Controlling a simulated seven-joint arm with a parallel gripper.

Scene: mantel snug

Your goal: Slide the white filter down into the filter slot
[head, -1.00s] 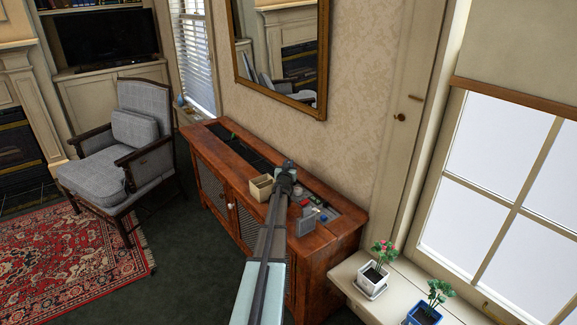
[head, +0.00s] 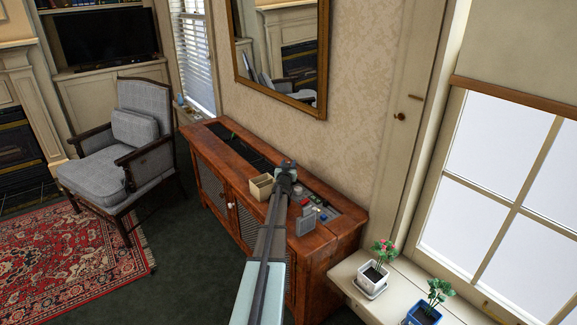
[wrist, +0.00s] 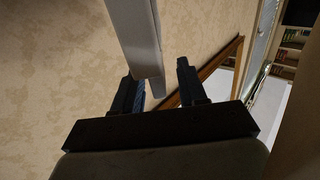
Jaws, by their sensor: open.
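My gripper (wrist: 157,88) is open, its two dark fingers apart in the wrist view. A long pale grey-white slab (wrist: 138,35) comes down from the top of that view, and its lower end shows between the fingers. It may be the white filter, but I cannot tell for sure, nor whether a finger touches it. In the head view my gripper (head: 286,170) is above the wooden cabinet, seen from behind, with its fingers hard to make out. A grey upright box (head: 305,223) stands on the cabinet to its right. I cannot make out the filter slot.
The wooden cabinet (head: 222,153) has a dark recessed top strip. An open cream box (head: 261,187) sits just left of my gripper. Small coloured items (head: 322,214) lie to the right. A framed mirror (head: 318,100) hangs behind. Potted plants (head: 375,274) stand on the sill at right.

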